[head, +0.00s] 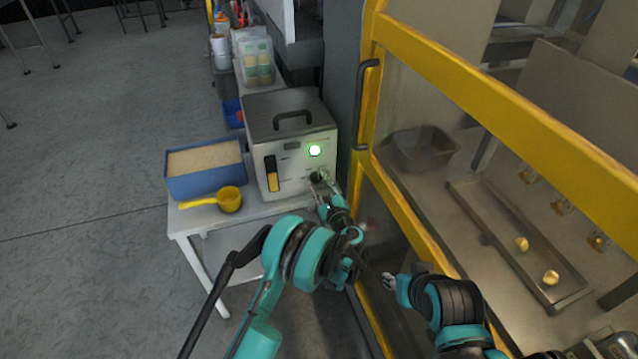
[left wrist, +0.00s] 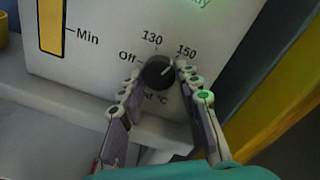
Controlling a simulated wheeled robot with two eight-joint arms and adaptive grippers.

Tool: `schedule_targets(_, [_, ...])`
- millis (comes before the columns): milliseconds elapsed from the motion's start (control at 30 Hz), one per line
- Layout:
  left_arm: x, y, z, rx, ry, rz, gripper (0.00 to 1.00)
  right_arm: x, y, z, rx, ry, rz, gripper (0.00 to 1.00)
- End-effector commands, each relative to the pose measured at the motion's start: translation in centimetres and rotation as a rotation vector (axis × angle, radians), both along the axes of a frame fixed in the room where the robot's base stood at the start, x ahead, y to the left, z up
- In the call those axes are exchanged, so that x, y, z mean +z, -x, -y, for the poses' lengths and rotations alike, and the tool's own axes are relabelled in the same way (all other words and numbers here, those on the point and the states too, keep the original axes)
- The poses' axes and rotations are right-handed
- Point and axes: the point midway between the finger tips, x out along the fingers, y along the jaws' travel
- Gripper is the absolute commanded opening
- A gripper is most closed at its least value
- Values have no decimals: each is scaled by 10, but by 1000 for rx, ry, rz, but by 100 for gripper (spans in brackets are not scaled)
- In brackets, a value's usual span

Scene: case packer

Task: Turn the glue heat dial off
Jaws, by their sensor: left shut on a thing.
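The glue heat dial (left wrist: 158,74) is a round black knob on the front of the light-coloured glue unit (head: 260,178). In the left wrist view, labels Off, 130 and 150 stand around it, and its pale pointer mark points up and right, toward 150. My left gripper (head: 319,178) is at the unit's lower right front. Its fingers (left wrist: 159,76) are shut on the dial, one on each side. My right gripper (head: 388,282) hangs in front of the yellow-framed machine, away from the dial; its fingers are too small to read.
A blue bin of pellets (head: 190,187) and a yellow scoop (head: 230,199) stand left of the unit on a white table (head: 190,225). The yellow machine frame (head: 398,212) is close on the right.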

Motion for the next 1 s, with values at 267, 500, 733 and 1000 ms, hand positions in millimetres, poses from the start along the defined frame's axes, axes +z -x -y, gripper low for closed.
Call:
schedule_targets(267, [0,0,0,1,227,72,4,0,0,0,0,0,0,40])
schedule_targets(500, [1,0,1,0,444,143,4,0,0,0,0,0,0,40])
schedule_targets(733, [2,0,1,0,652,210,4,0,0,0,0,0,0,40])
schedule_targets(1000, [3,0,0,0,896,290,4,0,0,0,0,0,0,40])
